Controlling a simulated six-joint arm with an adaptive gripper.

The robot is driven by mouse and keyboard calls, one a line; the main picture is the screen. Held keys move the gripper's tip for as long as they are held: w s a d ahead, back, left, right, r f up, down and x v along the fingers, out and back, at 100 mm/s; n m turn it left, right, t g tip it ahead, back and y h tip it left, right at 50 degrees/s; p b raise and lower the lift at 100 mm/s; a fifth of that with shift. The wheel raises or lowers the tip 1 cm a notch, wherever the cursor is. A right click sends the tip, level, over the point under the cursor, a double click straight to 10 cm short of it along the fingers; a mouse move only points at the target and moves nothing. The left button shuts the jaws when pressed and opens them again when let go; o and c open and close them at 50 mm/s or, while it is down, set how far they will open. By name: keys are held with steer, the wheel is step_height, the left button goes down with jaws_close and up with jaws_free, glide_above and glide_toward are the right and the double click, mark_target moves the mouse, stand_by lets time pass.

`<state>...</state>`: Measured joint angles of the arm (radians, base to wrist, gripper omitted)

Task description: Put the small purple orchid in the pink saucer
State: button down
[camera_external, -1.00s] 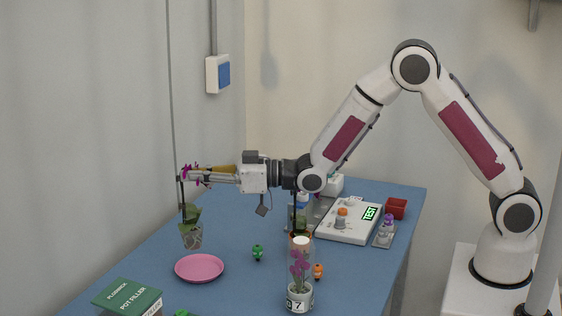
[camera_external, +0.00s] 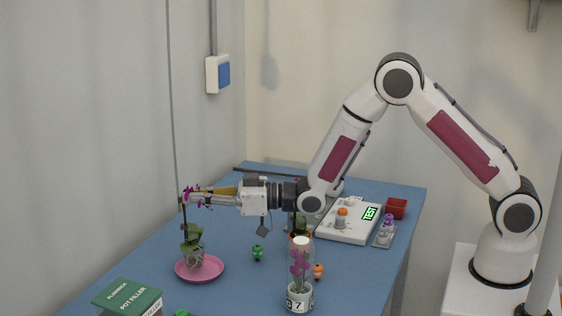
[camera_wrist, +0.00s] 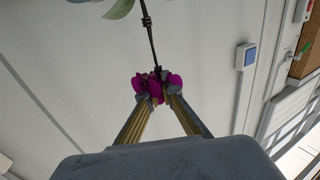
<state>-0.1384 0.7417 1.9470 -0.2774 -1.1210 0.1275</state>
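A purple orchid with a dark stem, green leaves (camera_external: 191,236) and a clear pot (camera_external: 195,257) is upright, its pot over the middle of the pink saucer (camera_external: 212,275). I cannot tell whether the pot touches the saucer. My gripper (camera_external: 190,197) is level and shut on the stem at the purple flowers, high above the pot. In the wrist view, my fingertips (camera_wrist: 157,93) meet at the purple flowers (camera_wrist: 149,84), and the stem runs up to leaves at the top edge. The pot is out of that view.
Another purple-flowered plant (camera_external: 300,264) in a pot marked 7 stands at the front. Green (camera_external: 257,252) and orange (camera_external: 318,271) small objects lie nearby. A pot filler box (camera_external: 128,297) is front left. A white device (camera_external: 350,222) and a red pot (camera_external: 396,208) are right. A wall stands left.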

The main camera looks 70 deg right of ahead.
steer(key=shift+f, duration=0.85)
steer(key=c, duration=2.2)
jaws_free()
steer(key=shift+c, duration=0.2)
steer(key=shift+r, duration=0.2)
steer(key=v, duration=1.2)
steer(key=shift+d, duration=0.1)
